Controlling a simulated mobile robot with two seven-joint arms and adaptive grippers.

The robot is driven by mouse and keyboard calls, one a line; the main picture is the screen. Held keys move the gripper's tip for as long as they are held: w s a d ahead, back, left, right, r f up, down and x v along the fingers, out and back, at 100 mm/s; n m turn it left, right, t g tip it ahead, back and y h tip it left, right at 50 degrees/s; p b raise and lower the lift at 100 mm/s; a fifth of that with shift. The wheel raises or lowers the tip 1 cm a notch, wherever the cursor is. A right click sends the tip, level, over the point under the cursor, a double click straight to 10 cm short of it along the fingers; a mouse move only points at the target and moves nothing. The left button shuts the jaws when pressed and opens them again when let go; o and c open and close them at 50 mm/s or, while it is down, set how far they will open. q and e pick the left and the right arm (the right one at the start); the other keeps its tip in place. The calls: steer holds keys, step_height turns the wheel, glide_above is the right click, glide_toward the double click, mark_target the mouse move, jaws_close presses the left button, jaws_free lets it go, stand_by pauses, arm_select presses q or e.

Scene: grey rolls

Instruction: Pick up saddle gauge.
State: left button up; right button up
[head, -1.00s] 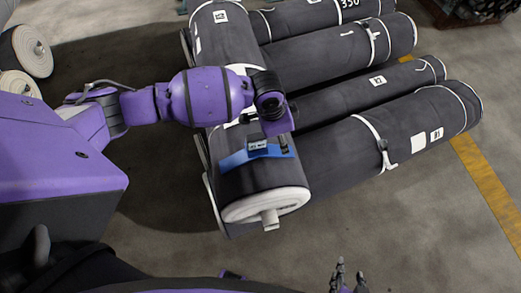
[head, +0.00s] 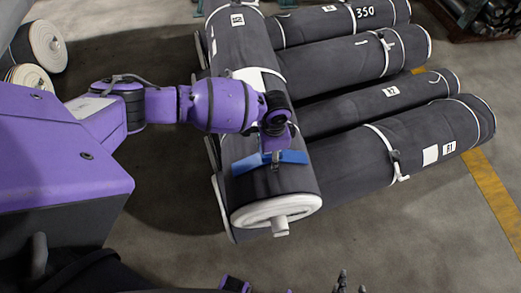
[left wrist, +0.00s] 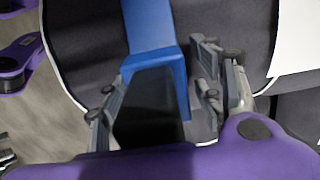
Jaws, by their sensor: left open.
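The saddle gauge is a blue curved strip (head: 246,164) lying across the top of a dark grey roll (head: 285,188) near its front end. In the left wrist view, the gauge (left wrist: 148,25) has a dark block in its middle. My left gripper (left wrist: 160,95) is open, with one finger on each side of this block; I cannot tell if they touch it. In the head view, my left gripper (head: 276,158) hides the gauge's middle. My right gripper (head: 342,282) shows only in part at the bottom edge; its opening is unclear.
Several dark rolls with white bands, such as the nearest one (head: 345,170), lie to the right of the gauge's roll. Bare concrete floor (head: 400,240) with a yellow line lies at the front right.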

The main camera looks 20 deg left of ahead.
arm_select(q)
steer(key=shift+w+r, duration=0.1)
steer(key=shift+r, duration=0.05)
steer(key=c, duration=1)
jaws_close()
arm_select(e)
steer(key=shift+s+f, duration=0.1)
steer(key=shift+s, duration=0.3)
steer(key=shift+w, duration=0.1)
